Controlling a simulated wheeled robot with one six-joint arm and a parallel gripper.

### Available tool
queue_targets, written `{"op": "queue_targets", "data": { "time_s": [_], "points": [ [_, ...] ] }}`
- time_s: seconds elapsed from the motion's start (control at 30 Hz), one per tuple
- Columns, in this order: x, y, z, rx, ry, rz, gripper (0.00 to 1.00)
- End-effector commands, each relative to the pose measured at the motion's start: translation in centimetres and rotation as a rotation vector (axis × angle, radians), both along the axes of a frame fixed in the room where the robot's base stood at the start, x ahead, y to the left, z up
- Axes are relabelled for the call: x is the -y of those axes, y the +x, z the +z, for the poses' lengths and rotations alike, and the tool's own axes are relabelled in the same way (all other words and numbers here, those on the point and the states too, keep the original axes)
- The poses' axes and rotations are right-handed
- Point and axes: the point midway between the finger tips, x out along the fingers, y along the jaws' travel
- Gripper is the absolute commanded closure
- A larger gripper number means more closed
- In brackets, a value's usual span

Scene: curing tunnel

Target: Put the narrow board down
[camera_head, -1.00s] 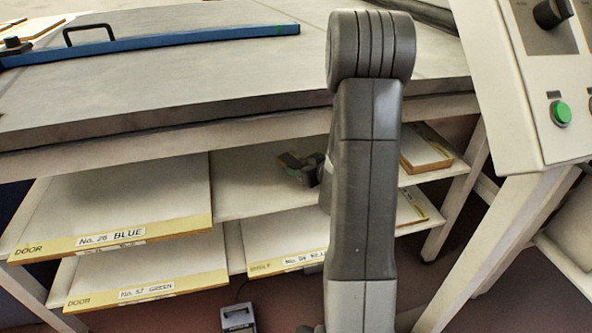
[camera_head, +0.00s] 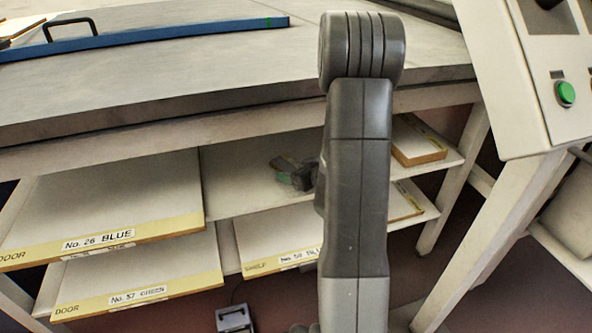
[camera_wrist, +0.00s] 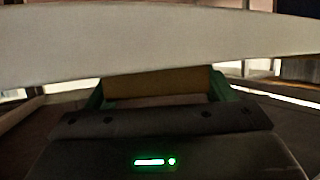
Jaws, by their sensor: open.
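My gripper (camera_head: 292,173) is over the upper shelf under the bench, partly behind my arm in the head view. In the wrist view its green fingers (camera_wrist: 160,90) stand apart, one on each side of a tan edge (camera_wrist: 158,82) below a wide pale surface (camera_wrist: 160,45). I cannot tell whether the fingers touch that edge or which board it belongs to. A narrow white board (camera_head: 416,143) with a tan edge lies flat at the right of the upper shelf, apart from my gripper in the head view.
Wide boards labelled No. 26 BLUE (camera_head: 105,205) and No. 57 (camera_head: 140,275) lie at the left. Another board (camera_head: 270,240) is on the lower shelf. The bench top (camera_head: 200,85) is above; its leg (camera_head: 455,180) and a control panel (camera_head: 540,100) stand right.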

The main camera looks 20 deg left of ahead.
Motion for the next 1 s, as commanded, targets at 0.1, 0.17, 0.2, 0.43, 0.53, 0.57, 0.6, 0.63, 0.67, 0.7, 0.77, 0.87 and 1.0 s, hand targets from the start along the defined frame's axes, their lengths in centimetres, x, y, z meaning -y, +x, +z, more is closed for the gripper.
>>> {"op": "queue_targets", "data": {
  "time_s": [0.1, 0.17, 0.2, 0.43, 0.53, 0.57, 0.6, 0.63, 0.67, 0.7, 0.77, 0.87, 1.0],
  "points": [
    [0.0, 0.0, 0.5, 0.0, 0.0, 0.0, 0.24],
    [0.6, -0.3, 0.8, 0.0, 0.0, -0.002, 0.24],
    [1.1, -0.5, 1.1, -0.001, 0.0, -0.004, 0.24],
    [5.1, -2.9, 3.1, -0.001, 0.0, -0.006, 0.24],
    [6.7, -3.7, 3.8, -0.001, 0.0, -0.006, 0.24],
    [7.1, -4.0, 4.0, -0.001, 0.0, -0.006, 0.24],
    [7.6, -4.4, 4.2, -0.001, 0.001, -0.005, 0.24],
    [7.9, -4.5, 4.3, -0.001, 0.001, -0.005, 0.24],
    [8.2, -4.6, 4.4, -0.001, -0.001, -0.004, 0.24],
    [8.5, -4.9, 4.5, -0.001, -0.001, -0.004, 0.24],
    [8.9, -5.1, 4.7, -0.001, 0.0, -0.004, 0.24],
    [9.3, -5.5, 4.9, 0.0, 0.0, -0.001, 0.24],
    [9.6, -5.6, 4.9, 0.0, 0.0, -0.001, 0.24]
  ]
}}
